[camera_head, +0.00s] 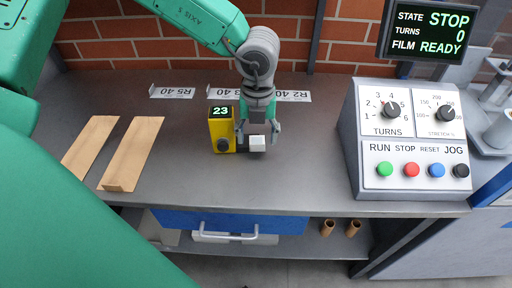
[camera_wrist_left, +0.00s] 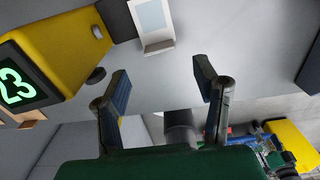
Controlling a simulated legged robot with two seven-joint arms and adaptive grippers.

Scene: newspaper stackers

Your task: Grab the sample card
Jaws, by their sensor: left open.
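A small white piece (camera_head: 257,143) stands on the grey bench beside a yellow device (camera_head: 222,130) with a lit "23" display. It may be the sample card; no lettering on it is legible. My left gripper (camera_head: 258,132) points down over the bench, fingers apart, with the white piece by its fingertips. In the left wrist view the open fingers (camera_wrist_left: 164,80) have empty space between them. A white piece with a pale blue panel and a lip (camera_wrist_left: 152,22) lies beyond them, apart from both. The yellow device (camera_wrist_left: 55,40) is to the left. My right gripper is out of view.
White label strips (camera_head: 171,91) run along the back. A control box (camera_head: 405,140) with knobs and coloured buttons stands right. Brown tubes (camera_head: 328,227) stand on the lower shelf. The bench between device and control box is clear.

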